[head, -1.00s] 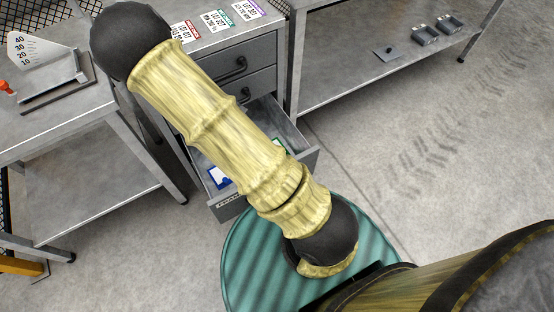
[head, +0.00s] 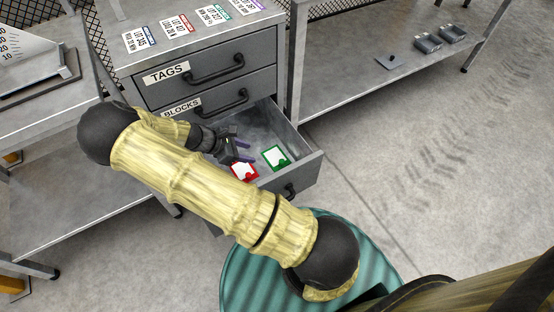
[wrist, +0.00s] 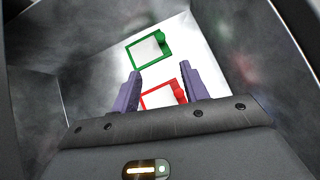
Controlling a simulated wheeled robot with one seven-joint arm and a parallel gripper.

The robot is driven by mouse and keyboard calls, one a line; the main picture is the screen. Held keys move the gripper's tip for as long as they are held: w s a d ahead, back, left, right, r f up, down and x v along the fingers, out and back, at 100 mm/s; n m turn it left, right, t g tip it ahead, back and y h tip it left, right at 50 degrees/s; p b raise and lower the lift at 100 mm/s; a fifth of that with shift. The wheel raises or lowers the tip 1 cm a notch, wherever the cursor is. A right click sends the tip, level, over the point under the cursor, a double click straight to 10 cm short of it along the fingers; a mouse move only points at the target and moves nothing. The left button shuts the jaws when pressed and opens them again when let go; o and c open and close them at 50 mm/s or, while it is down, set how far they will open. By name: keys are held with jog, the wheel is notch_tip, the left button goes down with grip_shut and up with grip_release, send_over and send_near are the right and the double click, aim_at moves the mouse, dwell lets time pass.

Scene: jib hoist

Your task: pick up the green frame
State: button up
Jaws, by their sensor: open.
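The green frame (head: 275,157) lies flat in the open bottom drawer, towards its right side, with a white middle. It also shows in the wrist view (wrist: 149,49), beyond my fingertips. A red frame (head: 244,171) lies beside it in the drawer, nearer my gripper; in the wrist view the red frame (wrist: 163,97) shows between my fingers, partly hidden by my gripper. My gripper (head: 243,152) is over the drawer, left of the green frame. Its two purple fingers (wrist: 160,80) are apart and nothing is held between them.
The open drawer (head: 310,160) has raised walls around the frames. Shut drawers labelled TAGS (head: 166,73) and BLOCKS (head: 180,108) are above it. Lot cards lie on the cabinet top. A metal bench (head: 350,85) stands to the right. My arm hides the drawer's left part.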

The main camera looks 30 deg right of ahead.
jog(key=b, duration=0.3)
send_near(281, 161)
jog(key=x, duration=0.3)
jog(key=shift+w+f, duration=0.1)
jog(key=shift+f, duration=0.35)
jog(key=b+x, duration=0.2)
jog(key=x, duration=0.3)
jog(key=shift+d+r+b, duration=0.1)
jog(key=shift+d+b, duration=0.2)
jog(key=shift+b, duration=0.1)
grip_shut()
jog(key=shift+r, duration=0.15)
notch_tip(281, 161, up, 18)
jog(key=p, duration=0.7)
